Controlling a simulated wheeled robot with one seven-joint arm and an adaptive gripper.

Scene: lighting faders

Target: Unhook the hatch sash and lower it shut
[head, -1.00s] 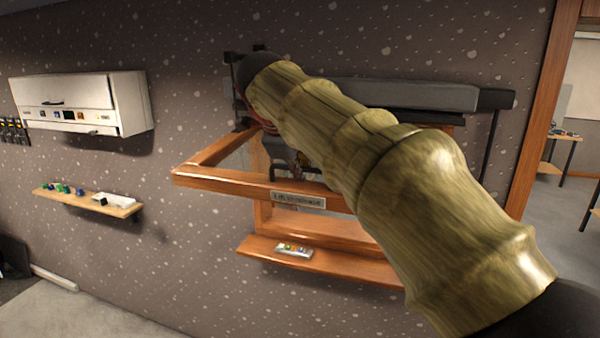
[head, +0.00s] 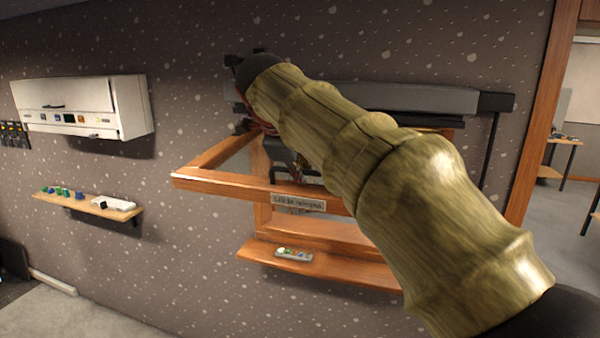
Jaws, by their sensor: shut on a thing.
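A dark bar handle (head: 272,172) stands on that rail. My gripper (head: 299,170) is at the handle and appears shut on it; my arm hides most of the contact. The wooden hatch frame (head: 262,213) and its sill (head: 340,268) show below the sash. The hook that holds the sash cannot be made out.
A grey housing (head: 420,97) runs above the hatch. At left are a white cabinet (head: 70,95) and a shelf (head: 90,204) with small items. A doorway opens at right.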

